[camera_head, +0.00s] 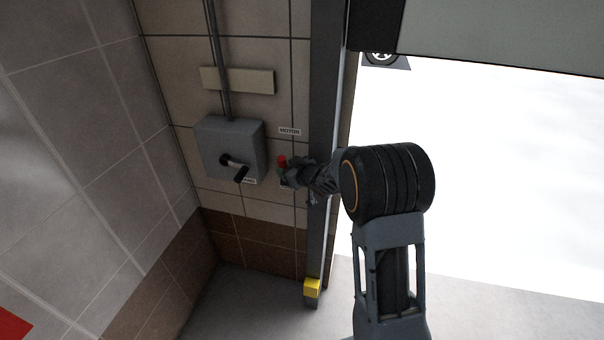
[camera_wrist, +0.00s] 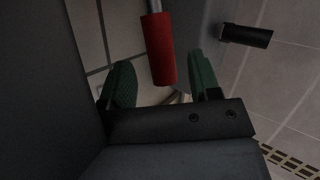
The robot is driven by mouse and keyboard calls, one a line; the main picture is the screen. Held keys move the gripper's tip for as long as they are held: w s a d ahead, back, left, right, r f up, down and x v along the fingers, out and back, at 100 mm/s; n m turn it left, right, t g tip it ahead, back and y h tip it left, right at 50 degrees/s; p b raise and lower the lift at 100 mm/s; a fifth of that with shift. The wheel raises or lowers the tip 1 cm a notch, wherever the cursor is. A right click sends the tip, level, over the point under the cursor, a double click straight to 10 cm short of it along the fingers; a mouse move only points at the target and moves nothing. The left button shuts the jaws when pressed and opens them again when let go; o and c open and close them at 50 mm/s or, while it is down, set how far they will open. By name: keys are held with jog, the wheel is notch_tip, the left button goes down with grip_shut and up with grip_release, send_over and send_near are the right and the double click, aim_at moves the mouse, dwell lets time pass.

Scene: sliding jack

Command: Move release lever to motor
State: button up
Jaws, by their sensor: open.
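The release lever has a red cylindrical grip (camera_head: 282,161) on the tiled wall, below a small label (camera_head: 289,131) that reads MOTOR. In the wrist view the red grip (camera_wrist: 159,48) hangs from a grey rod, its lower end lying between my green fingertips in the picture. My gripper (camera_wrist: 163,82) is open, with a visible gap on both sides of the grip. In the head view my gripper (camera_head: 287,173) is at the lever and hides its lower part. I cannot tell how deep the grip sits between the fingers.
A grey box (camera_head: 228,140) with a black crank handle (camera_head: 240,174) is left of the lever; the handle also shows in the wrist view (camera_wrist: 247,36). A dark door post (camera_head: 323,120) with a yellow block (camera_head: 312,288) stands close on the right. A bright opening lies beyond it.

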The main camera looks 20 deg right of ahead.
jog(key=v, duration=0.9)
jog(key=shift+s+r, duration=0.15)
jog(key=shift+s, duration=0.1)
jog(key=shift+c, duration=0.4)
